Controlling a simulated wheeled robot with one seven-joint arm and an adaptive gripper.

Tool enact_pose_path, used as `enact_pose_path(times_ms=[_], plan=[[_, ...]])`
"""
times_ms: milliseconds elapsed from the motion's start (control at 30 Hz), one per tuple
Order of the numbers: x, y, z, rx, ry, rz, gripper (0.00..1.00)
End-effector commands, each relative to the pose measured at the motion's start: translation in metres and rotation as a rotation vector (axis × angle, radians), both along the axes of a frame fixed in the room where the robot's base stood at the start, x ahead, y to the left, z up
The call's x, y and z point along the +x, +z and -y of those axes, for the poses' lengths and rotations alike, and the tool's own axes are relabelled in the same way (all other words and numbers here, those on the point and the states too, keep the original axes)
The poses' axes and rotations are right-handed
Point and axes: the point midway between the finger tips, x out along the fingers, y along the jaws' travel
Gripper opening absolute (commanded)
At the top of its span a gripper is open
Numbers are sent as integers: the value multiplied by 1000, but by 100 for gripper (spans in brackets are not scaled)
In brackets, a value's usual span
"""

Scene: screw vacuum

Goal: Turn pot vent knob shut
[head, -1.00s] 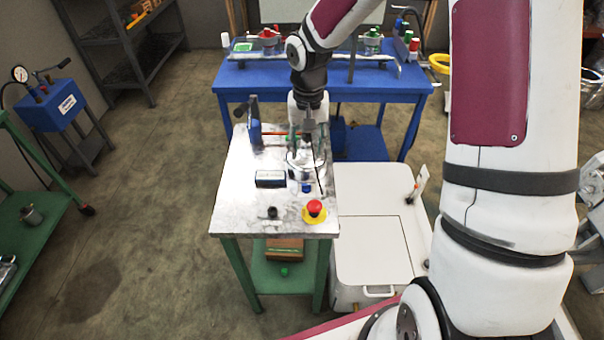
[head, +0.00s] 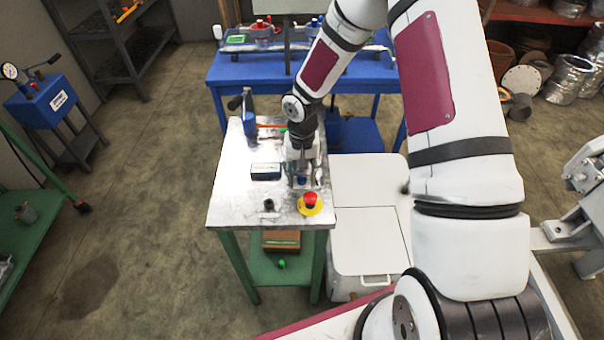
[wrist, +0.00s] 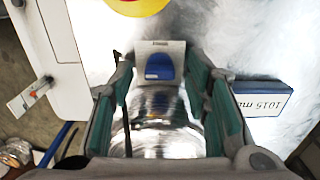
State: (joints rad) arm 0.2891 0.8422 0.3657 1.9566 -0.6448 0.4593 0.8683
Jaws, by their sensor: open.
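The metal pot (wrist: 160,125) is shiny and lies between and below my fingers in the wrist view. A blue knob (wrist: 159,66) sits on a pale fitting at the pot's side, between my two fingertips. I cannot tell the knob's turn setting.
A red button on a yellow base (head: 310,204) stands close in front of the knob on the metal-topped table (head: 235,205). A white cabinet (head: 370,235) adjoins the right.

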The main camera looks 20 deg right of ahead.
Motion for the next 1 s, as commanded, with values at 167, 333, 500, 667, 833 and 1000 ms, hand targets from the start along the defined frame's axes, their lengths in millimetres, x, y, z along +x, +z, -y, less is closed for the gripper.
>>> enact_pose_path(times_ms=[167, 333, 500, 667, 833, 1000], plan=[[0, -4, 0, -1, 0, 0, 43], [0, -4, 0, -1, 0, 0, 43], [0, -4, 0, -1, 0, 0, 5], [0, -4, 0, -1, 1, 0, 0], [0, -4, 0, -1, 19, 0, 0], [0, -4, 0, -1, 88, 0, 0]])
